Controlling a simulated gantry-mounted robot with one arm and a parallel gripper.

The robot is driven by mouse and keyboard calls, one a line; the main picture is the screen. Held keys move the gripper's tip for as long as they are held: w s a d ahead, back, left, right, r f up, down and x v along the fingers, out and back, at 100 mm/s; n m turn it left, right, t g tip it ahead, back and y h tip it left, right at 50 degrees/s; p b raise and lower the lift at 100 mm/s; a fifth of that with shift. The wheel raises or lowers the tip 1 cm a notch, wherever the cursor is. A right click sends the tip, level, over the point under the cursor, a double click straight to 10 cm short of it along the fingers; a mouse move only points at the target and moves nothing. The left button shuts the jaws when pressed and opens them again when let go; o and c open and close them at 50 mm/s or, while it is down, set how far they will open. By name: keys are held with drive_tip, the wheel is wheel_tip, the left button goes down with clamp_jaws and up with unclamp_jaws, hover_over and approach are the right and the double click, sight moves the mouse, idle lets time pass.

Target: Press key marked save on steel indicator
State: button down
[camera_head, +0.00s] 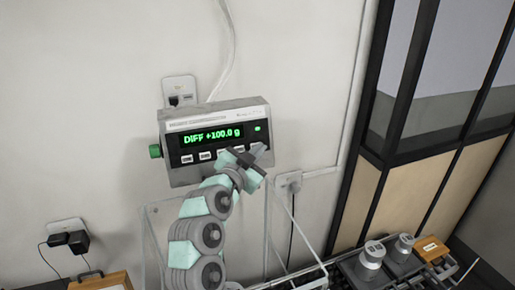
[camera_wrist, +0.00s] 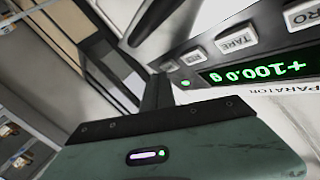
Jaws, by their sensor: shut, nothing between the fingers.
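The steel indicator (camera_head: 178,124) is on the wall in the head view, its lit display (camera_head: 212,136) reading "DIFF +100.0 g". A row of pale keys runs below the display; the left ones (camera_head: 187,159) are visible, and my gripper covers part of the right end. My gripper (camera_head: 258,150) is shut and empty, its tip in front of the lower right of the indicator. In the wrist view the indicator appears upside down, with the TARE key (camera_wrist: 237,39) readable. A smaller key (camera_wrist: 196,55) nearer the shut fingers (camera_wrist: 157,92) has unclear lettering. I cannot tell whether the fingertips touch any key.
A green knob (camera_head: 155,151) sticks out of the indicator's left side. A clear-walled enclosure (camera_head: 150,235) stands below. A wall socket (camera_head: 288,180) is to the right, and grey weights (camera_head: 372,254) stand at the lower right.

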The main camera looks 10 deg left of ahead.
drive_tip(key=shift+w+a+f+b, duration=0.1)
drive_tip(key=shift+a+f+b, duration=0.05)
drive_tip(key=shift+f+b, duration=0.2)
drive_tip(key=shift+w+a+f+b, duration=0.1)
drive_tip(key=shift+f+b, duration=0.15)
drive_tip(key=shift+f, duration=0.2)
idle(0.4)
drive_tip(key=shift+s, duration=0.1)
drive_tip(key=shift+s+a+r+b, duration=0.1)
drive_tip(key=shift+s+r+b, duration=0.3)
drive_tip(key=shift+s, duration=0.25)
drive_tip(key=shift+f, duration=0.1)
drive_tip(key=s+r, duration=0.1)
drive_tip(key=s, duration=0.1)
drive_tip(key=s+d+r, duration=0.1)
drive_tip(key=shift+s+r, duration=0.2)
drive_tip(key=shift+s, duration=0.2)
idle(0.3)
drive_tip(key=shift+r, duration=0.25)
